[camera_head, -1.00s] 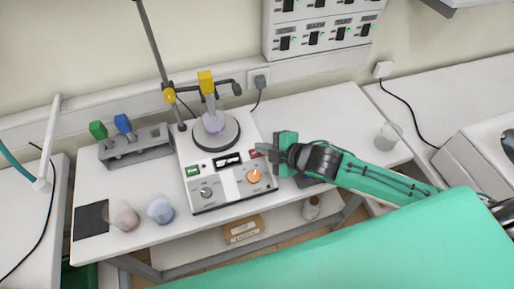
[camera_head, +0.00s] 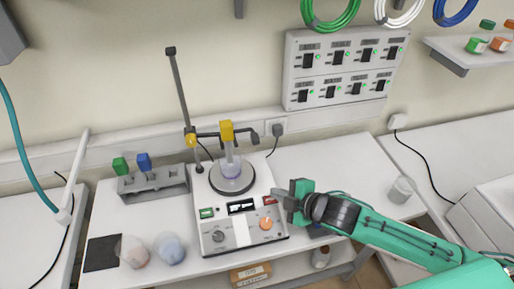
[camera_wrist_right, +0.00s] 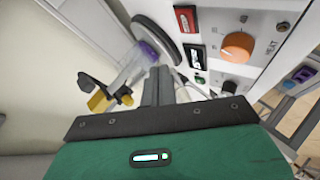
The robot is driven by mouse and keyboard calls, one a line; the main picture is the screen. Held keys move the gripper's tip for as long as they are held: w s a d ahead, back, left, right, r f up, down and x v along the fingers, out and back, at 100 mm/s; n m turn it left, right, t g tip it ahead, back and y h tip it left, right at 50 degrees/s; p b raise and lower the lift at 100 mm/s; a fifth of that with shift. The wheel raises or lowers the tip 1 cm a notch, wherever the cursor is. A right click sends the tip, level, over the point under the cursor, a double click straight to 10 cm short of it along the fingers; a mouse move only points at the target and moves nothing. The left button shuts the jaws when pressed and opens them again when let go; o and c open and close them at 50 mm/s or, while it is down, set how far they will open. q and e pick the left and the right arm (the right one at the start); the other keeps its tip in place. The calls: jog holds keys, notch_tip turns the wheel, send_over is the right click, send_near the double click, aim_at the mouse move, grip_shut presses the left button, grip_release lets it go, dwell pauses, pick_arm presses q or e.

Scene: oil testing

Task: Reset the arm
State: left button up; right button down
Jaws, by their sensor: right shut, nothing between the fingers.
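My right arm (camera_head: 395,236) is green and reaches in from the lower right. My right gripper (camera_head: 284,203) is shut and empty, just right of the hotplate stirrer's front panel, near its red button and orange knob (camera_head: 266,223). In the right wrist view the shut fingers (camera_wrist_right: 158,85) point toward the stirrer, with the orange knob (camera_wrist_right: 238,46) to their right. I cannot tell whether the fingers touch the device. The white stirrer (camera_head: 213,216) carries a clear flask (camera_head: 232,167) with purple liquid, under a yellow clamp (camera_head: 226,131). My left gripper is not in view.
A grey rack (camera_head: 153,184) with green and blue-topped items stands left of the stirrer. Two round flasks (camera_head: 170,250) and a black pad (camera_head: 102,253) are at the front left. A beaker (camera_head: 400,190) stands at the right. A switch panel (camera_head: 343,68) hangs on the wall.

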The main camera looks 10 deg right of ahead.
jog(key=s+d+f+m+g+h, duration=0.2)
jog(key=s+d+f+m, duration=0.1)
jog(key=s+m, duration=0.35)
jog(key=s+d+f+m+g+h, duration=0.25)
jog(key=s+m, duration=0.25)
jog(key=s, duration=0.3)
jog(key=s+d+f+m+g+h, duration=0.2)
jog(key=s+f+m+h, duration=0.1)
jog(key=s+m, duration=0.35)
notch_tip(320, 180, down, 31)
jog(key=n+g+b, duration=0.1)
jog(key=b, duration=0.1)
jog(key=s+d+f+g+b, duration=0.1)
jog(key=s+d+f+b, duration=0.1)
jog(key=s+f, duration=1.8)
notch_tip(320, 180, down, 3)
jog(key=shift+d+r+g, duration=0.1)
jog(key=shift+d+g, duration=0.25)
jog(key=shift+d, duration=0.35)
